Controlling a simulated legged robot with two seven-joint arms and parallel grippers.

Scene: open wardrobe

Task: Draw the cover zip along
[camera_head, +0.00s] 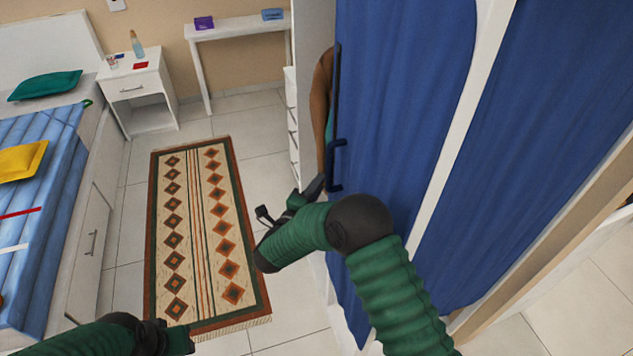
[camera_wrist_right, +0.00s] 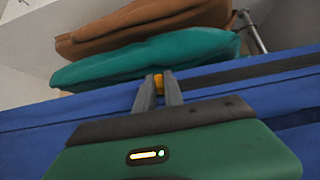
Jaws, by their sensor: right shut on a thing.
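The blue cover (camera_head: 405,80) hangs at the wardrobe, and its fabric also fills the lower part of the right wrist view (camera_wrist_right: 60,115). A dark strip, apparently the zip (camera_wrist_right: 250,72), runs along the cover's edge to the right of my right gripper. My right gripper (camera_head: 318,184) is at the cover's left edge. In the right wrist view its fingers are closed around a small yellow-orange piece, apparently the zip pull (camera_wrist_right: 158,82). The fingers hide most of it. My left gripper (camera_head: 178,338) is low at the bottom left, away from the cover; its jaws are unclear.
Brown (camera_wrist_right: 150,26) and teal (camera_wrist_right: 150,58) garments show beyond the cover's edge. A white wardrobe post (camera_head: 465,130) stands between blue panels. A patterned rug (camera_head: 205,240) lies on the floor. A bed (camera_head: 85,200) and nightstand (camera_head: 135,90) are at left.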

